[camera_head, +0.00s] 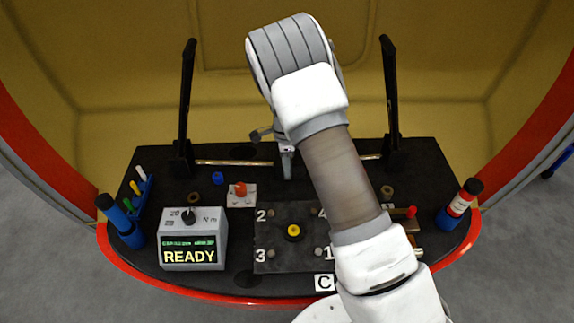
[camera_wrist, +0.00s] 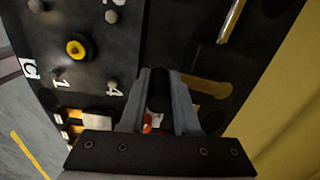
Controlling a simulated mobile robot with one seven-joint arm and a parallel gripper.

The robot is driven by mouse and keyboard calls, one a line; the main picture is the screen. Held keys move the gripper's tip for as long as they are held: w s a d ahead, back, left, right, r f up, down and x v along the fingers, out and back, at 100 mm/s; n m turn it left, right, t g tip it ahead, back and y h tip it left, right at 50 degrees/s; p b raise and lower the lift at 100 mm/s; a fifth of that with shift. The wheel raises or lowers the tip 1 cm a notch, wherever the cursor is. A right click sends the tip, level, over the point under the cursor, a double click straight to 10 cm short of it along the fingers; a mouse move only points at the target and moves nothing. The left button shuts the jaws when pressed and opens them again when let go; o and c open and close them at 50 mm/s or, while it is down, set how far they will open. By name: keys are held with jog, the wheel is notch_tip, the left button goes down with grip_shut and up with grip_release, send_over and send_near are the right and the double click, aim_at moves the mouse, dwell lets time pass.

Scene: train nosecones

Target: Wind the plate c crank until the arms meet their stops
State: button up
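Plate C (camera_head: 272,262) is a dark plate with bolts numbered 1 to 4 and a yellow-ringed centre, above the "C" label (camera_head: 324,283). Behind it, two black arms stand nearly upright, the left arm (camera_head: 187,100) and the right arm (camera_head: 390,95), with a brass rod (camera_head: 228,162) between their feet. In the wrist view a dull brass crank arm (camera_wrist: 208,87) runs from a rounded end to my gripper (camera_wrist: 163,80). My gripper's fingers close on a dark crank handle (camera_wrist: 161,90) that fills the gap. In the head view my arm hides the crank.
A grey torque box (camera_head: 193,240) reading READY stands front left. A blue bottle (camera_head: 120,222) and a pen rack (camera_head: 138,192) are at the left edge. A red-capped white block (camera_head: 241,195) sits behind plate C. A red-blue bottle (camera_head: 460,204) stands at the right edge.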

jog(key=o, duration=0.4)
jog(key=shift+w+a+r, duration=0.1)
jog(key=shift+w+a, duration=0.1)
jog(key=shift+a, duration=0.45)
jog(key=shift+o, duration=0.2)
jog(key=shift+d, duration=0.25)
notch_tip(320, 180, up, 17)
jog(key=p, duration=0.1)
jog(key=shift+r+p, duration=0.2)
jog(key=shift+p, duration=0.2)
jog(key=shift+s, duration=0.1)
jog(key=s+d+r+n+t+y+p, duration=0.1)
jog(key=s+d+r+n, duration=0.3)
jog(key=s+r, duration=0.35)
jog(key=s+d+r+n+t+y, duration=0.1)
jog(key=s+d+r+n+t, duration=0.1)
jog(key=s+d+r+n, duration=0.5)
jog(key=s+d+r+n+t+h, duration=0.1)
jog(key=s+r+n, duration=0.3)
jog(key=s, duration=1.1)
jog(key=shift+r+n+t+h+p, duration=0.45)
jog(key=shift+n+t, duration=0.35)
jog(key=shift+n, duration=0.3)
